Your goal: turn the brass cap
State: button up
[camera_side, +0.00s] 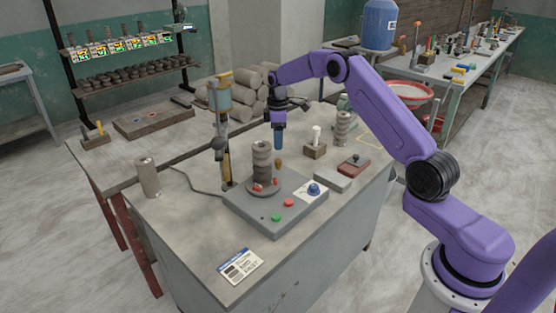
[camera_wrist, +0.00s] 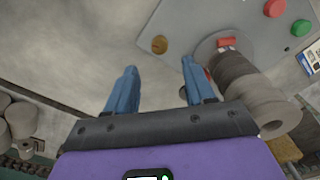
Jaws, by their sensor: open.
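The brass cap (camera_wrist: 159,44) is a small round brownish-gold knob on the grey machine panel in the wrist view. It also shows in the side view (camera_side: 278,163), behind and right of the clay stack. My gripper (camera_side: 278,149) points down just above the cap, with a small gap seen in the side view. In the wrist view my two blue fingers (camera_wrist: 159,64) are spread apart with nothing between them. The cap appears beyond the fingertips, roughly centred between them. Nothing hides the cap in the wrist view.
A stack of clay rings (camera_side: 262,160) stands close left of the cap on a round plate. The grey panel (camera_side: 250,212) also carries a red button (camera_side: 288,202), a green button (camera_side: 276,217) and a blue knob (camera_side: 314,189). A wooden block (camera_side: 315,151) stands to the right.

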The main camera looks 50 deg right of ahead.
aim_at(278, 160)
notch_tip(278, 160, down, 9)
jog(key=shift+r, duration=0.1)
dwell(0.4)
grip_shut()
